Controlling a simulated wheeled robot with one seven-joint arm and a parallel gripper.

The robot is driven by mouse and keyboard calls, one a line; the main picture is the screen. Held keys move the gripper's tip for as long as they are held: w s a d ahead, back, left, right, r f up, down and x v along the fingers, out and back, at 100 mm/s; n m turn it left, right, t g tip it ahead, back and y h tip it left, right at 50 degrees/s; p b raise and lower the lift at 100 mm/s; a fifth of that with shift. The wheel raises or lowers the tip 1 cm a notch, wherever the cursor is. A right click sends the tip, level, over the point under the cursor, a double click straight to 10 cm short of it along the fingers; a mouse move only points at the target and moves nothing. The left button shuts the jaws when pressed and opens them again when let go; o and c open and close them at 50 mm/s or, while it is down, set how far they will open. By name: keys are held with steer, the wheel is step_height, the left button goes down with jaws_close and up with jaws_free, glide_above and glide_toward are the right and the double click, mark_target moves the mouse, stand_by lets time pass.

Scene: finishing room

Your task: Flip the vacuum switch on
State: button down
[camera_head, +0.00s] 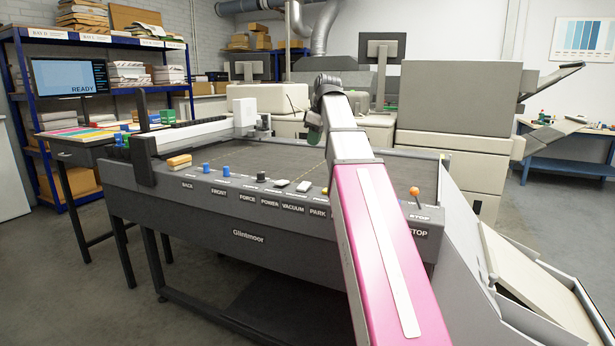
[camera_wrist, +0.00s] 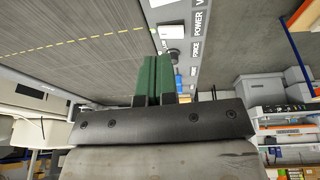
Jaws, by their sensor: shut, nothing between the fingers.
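The vacuum switch (camera_head: 304,186) is a small white rocker on the front panel of the grey Glintmoor machine, by the VACUUM label (camera_head: 293,208). Whether it is on or off is too small to tell. In the wrist view, a white piece at the top edge (camera_wrist: 158,3) seems to be this switch, mostly cut off. The power switch (camera_wrist: 170,31) and black force knob (camera_wrist: 173,56) lie below it there. My gripper (camera_wrist: 154,59) has its green fingers together, empty, over the machine bed near the force knob. My arm hides most of the gripper in the head view.
The park knob (camera_head: 325,191) is just right of the vacuum switch, close to my arm. An orange-topped stop lever (camera_head: 414,192) stands farther right. The bed (camera_head: 235,150) is clear.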

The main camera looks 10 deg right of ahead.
mark_target(306, 183)
steer(key=x, duration=1.2)
steer(key=shift+d+f, duration=0.35)
steer(key=shift+f, duration=0.05)
steer(key=shift+d+f, duration=0.1)
steer(key=shift+f, duration=0.55)
steer(key=shift+w+f, duration=0.1)
steer(key=shift+w+d+f, duration=0.1)
steer(key=shift+w+f, duration=0.05)
steer(key=shift+f, duration=0.15)
steer(key=shift+r, duration=0.1)
steer(key=shift+s+a+r, duration=0.25)
steer(key=shift+s+a, duration=0.2)
steer(key=shift+s, duration=0.25)
